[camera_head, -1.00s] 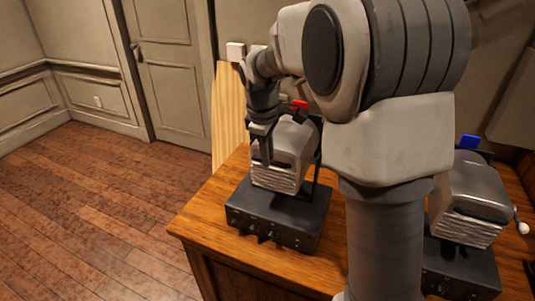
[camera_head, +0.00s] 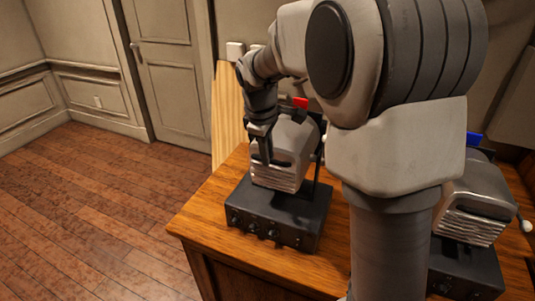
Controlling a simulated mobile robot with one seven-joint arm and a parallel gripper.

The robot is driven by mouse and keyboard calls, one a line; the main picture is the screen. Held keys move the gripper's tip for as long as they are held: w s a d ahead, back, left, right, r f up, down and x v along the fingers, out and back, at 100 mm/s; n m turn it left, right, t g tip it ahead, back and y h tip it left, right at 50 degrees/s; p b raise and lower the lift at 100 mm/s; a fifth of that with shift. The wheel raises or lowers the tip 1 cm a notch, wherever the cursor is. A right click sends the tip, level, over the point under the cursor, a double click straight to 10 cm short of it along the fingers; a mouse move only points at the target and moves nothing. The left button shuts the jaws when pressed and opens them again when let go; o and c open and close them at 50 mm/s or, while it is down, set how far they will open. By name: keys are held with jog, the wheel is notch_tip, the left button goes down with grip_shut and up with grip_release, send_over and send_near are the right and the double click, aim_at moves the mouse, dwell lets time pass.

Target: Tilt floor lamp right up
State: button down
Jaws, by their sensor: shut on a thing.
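Two grey, box-like lamp heads with ribbed fronts sit on black control boxes on the desk. The left lamp head (camera_head: 293,142) has a red tab (camera_head: 301,103) behind its top and sits on the left control box (camera_head: 275,215). The right lamp head (camera_head: 477,205) has a blue tab (camera_head: 474,139) and is partly hidden by my arm. My gripper (camera_head: 264,161) points down at the left side of the left lamp head and is shut on it. The exact contact between the fingers is too small to see.
The wooden desk (camera_head: 215,212) has bare room at its left corner and front edge. A light wooden board (camera_head: 228,110) stands behind it. A door (camera_head: 170,65) and open wooden floor (camera_head: 85,205) lie to the left. My arm covers the middle.

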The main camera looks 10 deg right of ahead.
notch_tip(320, 180, down, 12)
jog(key=s+a+t+h+b, duration=0.1)
jog(key=t+h+b, duration=0.3)
jog(key=b, duration=2.1)
jog(key=shift+s+a+t, duration=0.15)
jog(key=shift+s+t, duration=0.25)
jog(key=shift+t, duration=0.4)
jog(key=shift+f, duration=0.1)
jog(key=c, duration=0.9)
grip_release()
jog(key=shift+o, duration=0.3)
jog(key=shift+r, duration=0.2)
jog(key=p+v, duration=0.4)
jog(key=v, duration=1.3)
jog(key=shift+a+p, duration=0.3)
